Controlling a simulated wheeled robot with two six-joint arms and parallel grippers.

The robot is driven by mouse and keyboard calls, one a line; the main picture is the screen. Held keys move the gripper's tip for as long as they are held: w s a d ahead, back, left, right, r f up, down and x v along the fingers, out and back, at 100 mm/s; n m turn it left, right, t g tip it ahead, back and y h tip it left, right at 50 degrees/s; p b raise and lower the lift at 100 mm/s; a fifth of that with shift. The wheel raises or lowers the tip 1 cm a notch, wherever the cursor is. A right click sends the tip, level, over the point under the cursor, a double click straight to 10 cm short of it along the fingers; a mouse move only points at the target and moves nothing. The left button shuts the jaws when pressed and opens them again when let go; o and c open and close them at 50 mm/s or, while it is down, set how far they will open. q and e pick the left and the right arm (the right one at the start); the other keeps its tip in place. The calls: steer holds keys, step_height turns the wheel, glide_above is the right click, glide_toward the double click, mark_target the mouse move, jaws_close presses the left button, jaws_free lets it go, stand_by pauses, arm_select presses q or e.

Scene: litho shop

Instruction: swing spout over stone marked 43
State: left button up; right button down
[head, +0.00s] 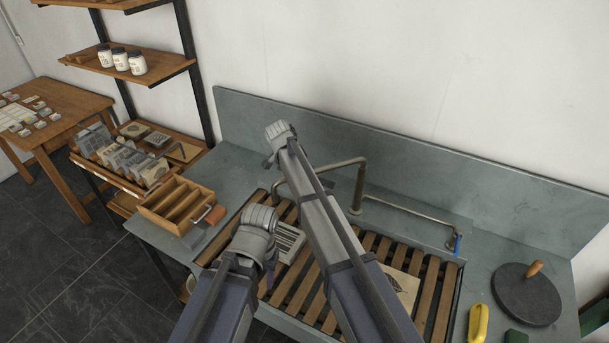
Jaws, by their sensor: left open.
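A metal spout (340,165) rises from a post (357,192) at the back of the sink. It bends left behind my right arm, and its curved end (276,188) hangs toward the left of the slatted rack. One pale stone (290,238) lies on the slats at left, partly behind my left wrist. Another stone with a dark print (402,285) lies right of my right arm. I cannot read a number on either. My left gripper (270,273) is open, pointing down beside the left stone. My right wrist is up near the back panel; its fingers are mostly hidden.
A thin pipe with a blue end (457,243) runs right from the post. Wooden slats (430,290) span the sink. A wooden slotted box (177,205) stands at left. A dark disc with a wooden knob (527,293) and a yellow item (478,322) lie at right.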

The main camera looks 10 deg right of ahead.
stand_by(0.3)
steer(key=c, duration=0.7)
jaws_free()
steer(key=p+v, duration=0.7)
steer(key=shift+s+a+r, duration=0.1)
steer(key=shift+a+r, duration=0.1)
steer(key=shift+r, duration=0.15)
